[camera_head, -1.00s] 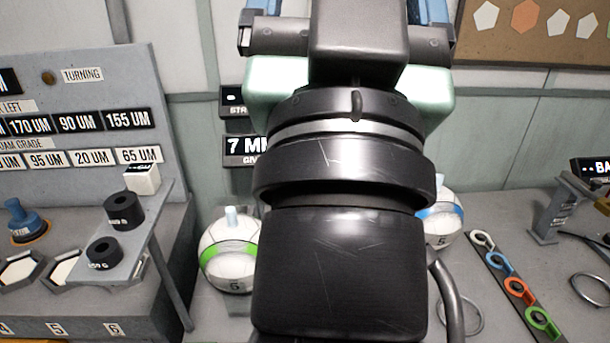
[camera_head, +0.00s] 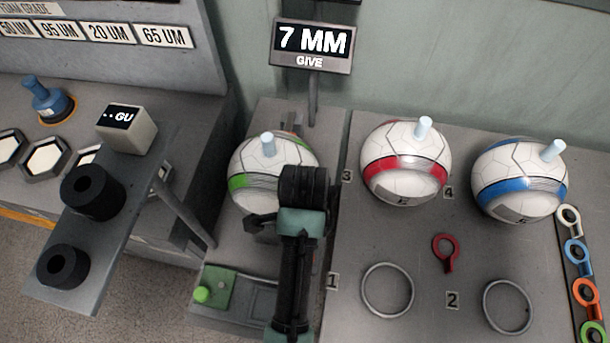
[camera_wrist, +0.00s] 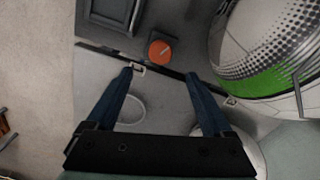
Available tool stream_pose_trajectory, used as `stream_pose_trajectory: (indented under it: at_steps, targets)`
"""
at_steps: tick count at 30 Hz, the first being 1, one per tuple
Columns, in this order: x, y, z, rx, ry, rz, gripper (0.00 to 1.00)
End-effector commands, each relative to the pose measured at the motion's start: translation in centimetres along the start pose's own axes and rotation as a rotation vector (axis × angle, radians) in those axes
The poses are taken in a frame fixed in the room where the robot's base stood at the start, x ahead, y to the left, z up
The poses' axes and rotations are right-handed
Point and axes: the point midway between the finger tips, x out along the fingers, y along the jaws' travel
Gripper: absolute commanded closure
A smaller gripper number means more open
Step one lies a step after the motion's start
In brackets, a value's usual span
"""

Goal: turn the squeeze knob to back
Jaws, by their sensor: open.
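An orange round knob (camera_wrist: 160,52) with a small pale mark shows in the wrist view, just beyond my fingertips and roughly centred between them. I take it for the squeeze knob, but no label for it is readable. My gripper (camera_wrist: 160,77) is open and empty, with its two blue fingers apart and nothing between the tips. I cannot tell how far it is above the surface. In the head view, my black and teal arm stands in front of the green-banded ball (camera_head: 250,185), and I cannot make out the orange knob there.
A green box with a green button (camera_head: 203,293) sits at the bench's front. A red-banded ball (camera_head: 388,170) and a blue-banded ball (camera_head: 505,190) stand at right. A shelf with black weights (camera_head: 92,192) juts out at left. The "7 MM GIVE" sign (camera_head: 311,44) stands behind.

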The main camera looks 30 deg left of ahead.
Motion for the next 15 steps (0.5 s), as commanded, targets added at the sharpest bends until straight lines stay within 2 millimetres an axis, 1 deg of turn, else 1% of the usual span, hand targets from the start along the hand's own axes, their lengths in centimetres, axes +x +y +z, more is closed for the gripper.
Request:
stream_pose_trajectory:
  at_steps: [1,9,12,15]
  targets:
    - [1.1,0.1,0.0,0.0,-0.001,0.004,0.15]
    - [6.7,0.0,-0.1,0.0,0.0,0.0,0.15]
    - [8.4,0.0,-0.1,-0.001,0.0,-0.001,0.15]
    - [9.7,-0.1,-0.1,-0.001,0.001,-0.003,0.15]
